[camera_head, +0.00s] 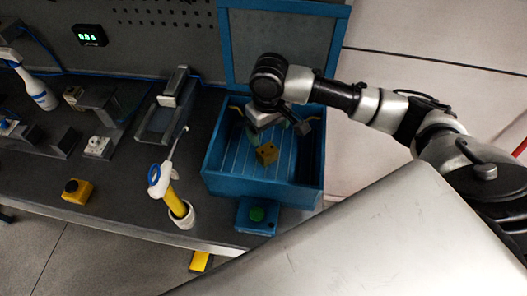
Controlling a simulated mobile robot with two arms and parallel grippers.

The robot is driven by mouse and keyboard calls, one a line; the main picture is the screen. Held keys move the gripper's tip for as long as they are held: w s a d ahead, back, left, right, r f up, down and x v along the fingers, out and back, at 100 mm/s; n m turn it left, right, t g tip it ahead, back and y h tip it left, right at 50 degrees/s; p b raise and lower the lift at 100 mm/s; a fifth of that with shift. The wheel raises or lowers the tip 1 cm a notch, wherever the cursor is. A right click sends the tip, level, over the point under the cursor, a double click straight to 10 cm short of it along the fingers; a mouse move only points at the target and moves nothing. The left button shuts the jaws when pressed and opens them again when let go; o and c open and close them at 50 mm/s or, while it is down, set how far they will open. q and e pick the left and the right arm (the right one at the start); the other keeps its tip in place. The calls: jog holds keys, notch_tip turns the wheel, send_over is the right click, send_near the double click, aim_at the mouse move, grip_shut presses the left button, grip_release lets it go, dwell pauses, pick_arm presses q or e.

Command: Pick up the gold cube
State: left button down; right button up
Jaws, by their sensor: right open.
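The gold cube (266,153) lies on the ribbed floor of a blue open-topped box (262,190). Small dark marks show on its faces. My right gripper (284,130) reaches into the box from above, just behind and to the right of the cube in the picture. It is open, with its fingers apart and partly hidden by the wrist. It does not hold the cube; whether a finger touches the cube I cannot tell. My left gripper is not in view.
The box's walls and tall back panel (278,50) surround the gripper.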

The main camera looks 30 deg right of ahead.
aim_at(267, 150)
jog(key=f, duration=0.2)
jog(key=s+f, duration=0.1)
jog(key=shift+f+p, duration=0.35)
jog(key=shift+f, duration=0.05)
jog(key=f, duration=0.1)
jog(key=f+p, duration=0.1)
jog(key=f, duration=0.2)
jog(key=shift+a+f+p, duration=0.2)
jog(key=shift+a+p, duration=0.1)
jog(key=shift+a, duration=0.05)
jog(key=shift+f, duration=0.55)
jog(key=c, duration=1.1)
jog(key=shift+c, duration=0.6)
jog(key=shift+r, duration=0.15)
